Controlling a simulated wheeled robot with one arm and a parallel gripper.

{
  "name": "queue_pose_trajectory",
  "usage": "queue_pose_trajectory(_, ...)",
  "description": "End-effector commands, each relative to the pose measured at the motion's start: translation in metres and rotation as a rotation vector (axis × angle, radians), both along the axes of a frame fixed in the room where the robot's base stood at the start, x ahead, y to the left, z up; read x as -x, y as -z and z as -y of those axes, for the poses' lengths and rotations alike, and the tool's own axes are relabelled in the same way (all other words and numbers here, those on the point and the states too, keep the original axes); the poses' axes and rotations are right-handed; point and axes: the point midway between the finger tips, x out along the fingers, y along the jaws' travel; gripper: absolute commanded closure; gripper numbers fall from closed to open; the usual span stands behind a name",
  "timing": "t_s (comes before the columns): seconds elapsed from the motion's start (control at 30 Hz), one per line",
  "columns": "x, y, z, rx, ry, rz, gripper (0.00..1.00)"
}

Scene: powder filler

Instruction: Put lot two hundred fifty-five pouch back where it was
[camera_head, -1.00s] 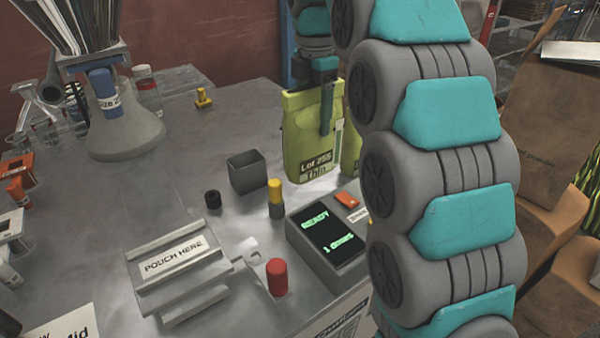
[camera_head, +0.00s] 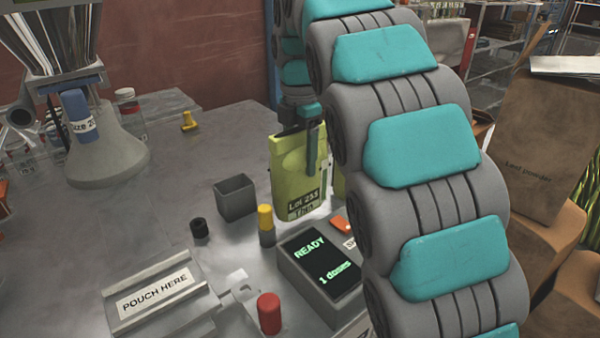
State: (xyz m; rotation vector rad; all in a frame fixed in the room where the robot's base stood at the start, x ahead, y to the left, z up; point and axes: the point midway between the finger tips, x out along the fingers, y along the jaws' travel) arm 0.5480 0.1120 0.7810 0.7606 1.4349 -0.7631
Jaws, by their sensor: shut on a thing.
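The yellow-green pouch with a dark label (camera_head: 290,182) reads Lot 255 and hangs slightly tilted at the back of the metal table. My gripper (camera_head: 311,150) is shut on its upper right part, with one dark finger down its front face. The pouch's lower edge is just behind the display box. I cannot tell whether it touches the table. A second yellow-green thing (camera_head: 338,186) shows just right of it, mostly hidden by my arm.
The display box (camera_head: 322,262) reads READY, 1 doses. Near it are a grey open bin (camera_head: 236,198), a yellow-capped post (camera_head: 265,218), a red button (camera_head: 269,313) and an empty POUCH HERE holder (camera_head: 155,292). A funnel stand (camera_head: 108,150) is at left.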

Motion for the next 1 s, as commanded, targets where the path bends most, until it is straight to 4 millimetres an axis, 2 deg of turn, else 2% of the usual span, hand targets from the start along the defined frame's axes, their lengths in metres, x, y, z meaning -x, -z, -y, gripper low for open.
queue_pose_trajectory(0.27, 0.000, 0.013, 0.000, 0.000, 0.001, 0.002, 1.00)
queue_pose_trajectory(0.5, 0.000, 0.037, 0.001, -0.001, 0.001, 0.001, 1.00)
queue_pose_trajectory(0.87, 0.000, 0.042, 0.000, 0.000, 0.000, 0.002, 1.00)
queue_pose_trajectory(0.9, 0.000, 0.042, 0.000, 0.000, 0.001, 0.002, 0.26)
queue_pose_trajectory(1.0, 0.000, 0.041, 0.000, 0.000, 0.001, 0.002, 0.14)
